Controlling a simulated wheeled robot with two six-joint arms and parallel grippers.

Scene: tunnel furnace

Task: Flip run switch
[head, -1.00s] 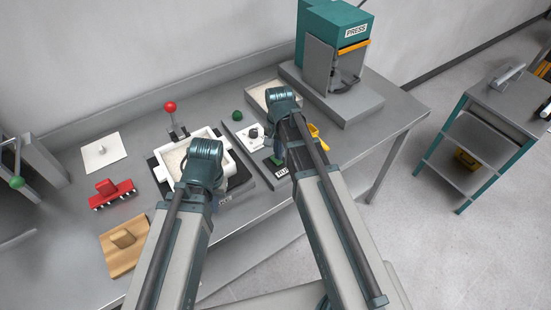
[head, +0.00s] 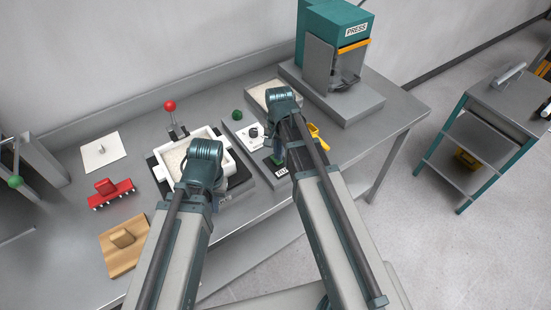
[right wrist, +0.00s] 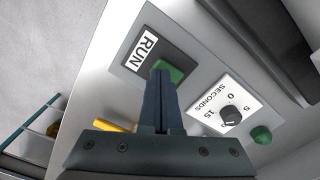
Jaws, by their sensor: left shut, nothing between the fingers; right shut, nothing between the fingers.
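The run switch is a green rocker (right wrist: 170,72) on a dark plate beside a white RUN label (right wrist: 142,50) in the right wrist view. In the head view the green rocker (head: 275,160) is partly hidden by my right gripper (head: 269,152). My right gripper (right wrist: 160,76) is shut and empty, with its tips over the rocker and covering part of it; I cannot tell whether they touch. My left gripper (head: 190,184) is shut and empty at the white square mould, mostly hidden by its own wrist.
A seconds dial (right wrist: 230,115) and a green knob (right wrist: 262,135) sit beside the switch. The press (head: 335,60) stands behind right.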

